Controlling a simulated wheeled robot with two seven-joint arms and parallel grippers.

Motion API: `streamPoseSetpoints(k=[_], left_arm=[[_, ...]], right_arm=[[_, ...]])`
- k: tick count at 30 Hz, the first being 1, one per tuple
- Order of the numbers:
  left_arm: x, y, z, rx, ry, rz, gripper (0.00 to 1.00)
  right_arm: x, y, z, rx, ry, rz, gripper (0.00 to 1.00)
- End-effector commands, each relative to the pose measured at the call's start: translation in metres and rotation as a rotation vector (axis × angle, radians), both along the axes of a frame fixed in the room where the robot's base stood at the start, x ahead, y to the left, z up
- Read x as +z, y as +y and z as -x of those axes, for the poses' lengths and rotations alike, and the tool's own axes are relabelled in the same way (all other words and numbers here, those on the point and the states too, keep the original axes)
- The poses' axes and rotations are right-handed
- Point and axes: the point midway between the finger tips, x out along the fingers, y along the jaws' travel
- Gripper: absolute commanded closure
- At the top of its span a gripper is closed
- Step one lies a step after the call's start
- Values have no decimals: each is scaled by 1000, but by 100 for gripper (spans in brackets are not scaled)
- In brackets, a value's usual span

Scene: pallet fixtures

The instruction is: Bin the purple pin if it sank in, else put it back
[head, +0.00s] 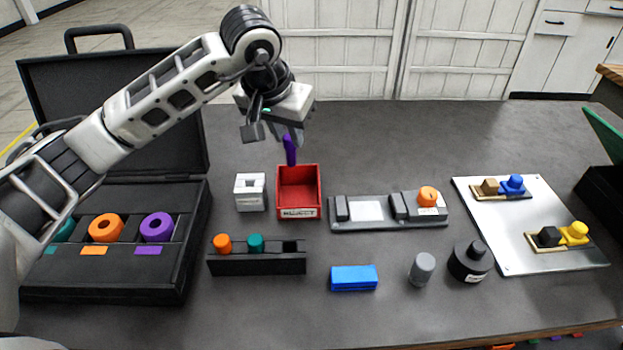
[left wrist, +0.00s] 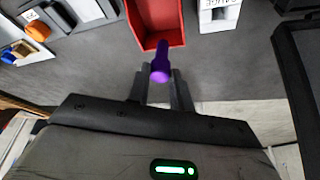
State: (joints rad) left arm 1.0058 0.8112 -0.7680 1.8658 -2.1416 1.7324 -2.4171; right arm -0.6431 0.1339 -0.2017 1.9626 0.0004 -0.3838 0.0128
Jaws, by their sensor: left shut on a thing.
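My left gripper (head: 287,132) is shut on the purple pin (head: 290,150), which hangs below the fingers. In the head view the pin shows just above the back edge of the red bin (head: 299,213), which bears a label on its front. In the left wrist view the pin (left wrist: 160,62) sits between the fingertips (left wrist: 158,82), with the red bin (left wrist: 145,35) beyond it. The bin's visible inside looks empty. A black pin rack (head: 256,264) holds an orange pin (head: 222,243) and a teal pin (head: 255,243); its right slot is empty. My right gripper is not in view.
A white block with a hole (head: 250,192) stands left of the bin. An open black case (head: 110,285) with coloured rings is at left. A grey fixture (head: 388,224), blue block (head: 354,278), grey cylinder (head: 422,268) and metal plate (head: 530,235) lie to the right.

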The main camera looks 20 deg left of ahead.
Motion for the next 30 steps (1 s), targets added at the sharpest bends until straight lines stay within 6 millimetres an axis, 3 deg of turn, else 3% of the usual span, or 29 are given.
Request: streamPoseSetpoints(k=[9,16,29,30], left_arm=[[-29,2,-1,2,1,2,100],[-52,3,-1,1,-1,2,100],[-58,3,-1,2,-2,1,100],[-58,3,-1,2,-2,1,76]], right_arm=[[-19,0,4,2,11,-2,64],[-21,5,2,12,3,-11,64],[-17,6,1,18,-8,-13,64],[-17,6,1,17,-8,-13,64]])
